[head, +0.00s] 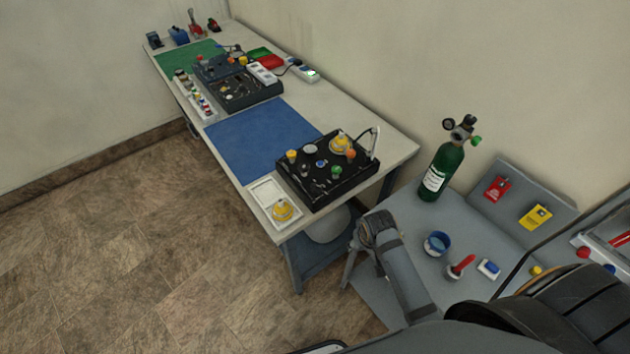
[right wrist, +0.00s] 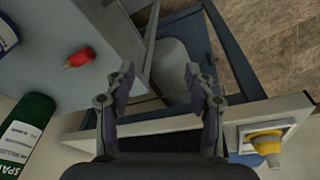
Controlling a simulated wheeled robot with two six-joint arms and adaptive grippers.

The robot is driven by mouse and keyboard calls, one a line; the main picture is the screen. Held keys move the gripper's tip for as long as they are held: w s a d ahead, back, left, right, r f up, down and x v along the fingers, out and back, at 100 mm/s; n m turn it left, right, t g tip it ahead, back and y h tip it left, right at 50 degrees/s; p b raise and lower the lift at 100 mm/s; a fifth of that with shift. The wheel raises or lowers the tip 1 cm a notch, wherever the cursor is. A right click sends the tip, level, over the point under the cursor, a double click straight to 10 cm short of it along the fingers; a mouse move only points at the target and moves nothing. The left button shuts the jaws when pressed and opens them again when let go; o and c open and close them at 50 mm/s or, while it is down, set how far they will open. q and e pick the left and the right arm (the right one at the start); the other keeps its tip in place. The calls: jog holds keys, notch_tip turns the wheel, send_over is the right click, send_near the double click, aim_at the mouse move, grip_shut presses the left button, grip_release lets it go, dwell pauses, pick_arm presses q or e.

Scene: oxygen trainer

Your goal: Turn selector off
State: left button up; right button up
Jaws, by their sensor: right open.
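A green cylinder (head: 441,172) with a dark regulator and knobs (head: 462,130) stands upright on the grey side table. Its green body (right wrist: 28,128) also shows at the left of the right wrist view. A black panel (head: 312,196) with several coloured knobs lies at the near end of the long table. I cannot tell which knob is the selector. My right gripper (right wrist: 158,78) is open and empty. In the head view, this gripper (head: 357,252) hangs by the gap between the two tables, apart from the panel and cylinder. My left gripper is out of view.
A white tray (head: 265,189) with a yellow part (head: 282,210) sits beside the panel. A blue mat (head: 240,150) lies clear behind the panel.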

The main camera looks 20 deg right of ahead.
jog(key=w+a+r+m, duration=0.2)
jog(key=w+r, duration=0.1)
jog(key=w, duration=0.5)
jog(key=m+g+p, duration=0.1)
jog(key=m+g, duration=0.1)
jog(key=m, duration=0.3)
send_near(316, 185)
jog(key=shift+y, duration=0.4)
jog(key=f, duration=0.2)
jog(key=f+p, duration=0.1)
jog(key=f, duration=0.2)
jog(key=f+p, duration=0.1)
jog(key=f, duration=0.2)
jog(key=shift+w+d+f, duration=0.1)
jog(key=shift+d+f, duration=0.15)
jog(key=shift+d, duration=0.1)
jog(key=shift+n, duration=0.3)
grip_shut()
